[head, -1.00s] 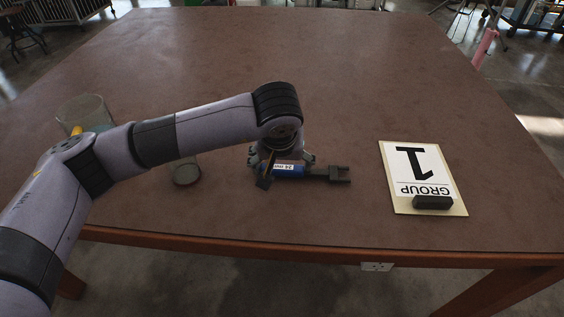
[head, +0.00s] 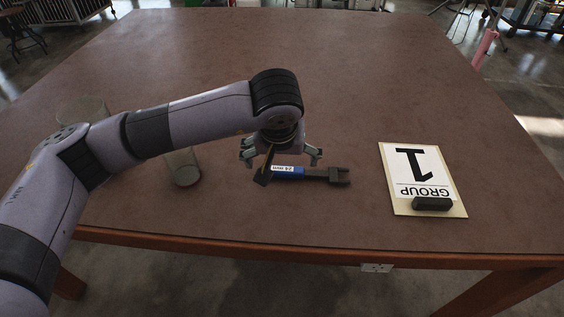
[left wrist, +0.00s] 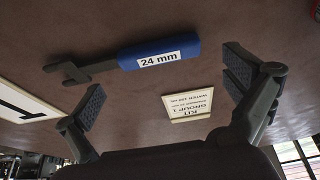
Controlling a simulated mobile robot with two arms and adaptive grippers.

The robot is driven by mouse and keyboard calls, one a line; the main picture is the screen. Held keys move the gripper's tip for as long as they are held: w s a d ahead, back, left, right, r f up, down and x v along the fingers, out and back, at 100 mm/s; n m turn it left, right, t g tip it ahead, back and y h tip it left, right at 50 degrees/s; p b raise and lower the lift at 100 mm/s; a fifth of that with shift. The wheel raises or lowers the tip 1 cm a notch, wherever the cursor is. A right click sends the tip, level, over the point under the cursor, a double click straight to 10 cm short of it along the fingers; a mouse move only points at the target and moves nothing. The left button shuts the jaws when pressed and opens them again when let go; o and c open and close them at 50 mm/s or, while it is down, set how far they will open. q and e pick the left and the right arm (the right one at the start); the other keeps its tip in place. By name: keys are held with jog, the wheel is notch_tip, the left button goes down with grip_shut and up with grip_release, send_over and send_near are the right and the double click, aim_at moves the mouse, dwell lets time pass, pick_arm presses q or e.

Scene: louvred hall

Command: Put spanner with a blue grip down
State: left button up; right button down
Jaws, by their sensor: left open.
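The spanner with a blue grip (head: 290,173) lies on the brown table, its dark open jaw pointing right in the head view. In the left wrist view the spanner (left wrist: 160,56) shows its white "24 mm" label, with the jaw to the left. My left gripper (head: 281,159) is open and empty, just above the blue grip. In the left wrist view its two fingers (left wrist: 165,92) are wide apart, and the spanner is clear of both. Part of the grip's left end is hidden in the head view. My right gripper is not in view.
A "GROUP 1" sign (head: 420,170) with a dark block (head: 432,204) lies right of the spanner. A small kit card (left wrist: 188,105) shows in the left wrist view. Clear vessels (head: 184,168) stand at left, partly behind my arm. The table's far middle is clear.

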pick_arm(q)
jog(key=v, duration=0.9)
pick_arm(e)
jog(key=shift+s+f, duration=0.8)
pick_arm(q)
jog(key=shift+f, duration=0.1)
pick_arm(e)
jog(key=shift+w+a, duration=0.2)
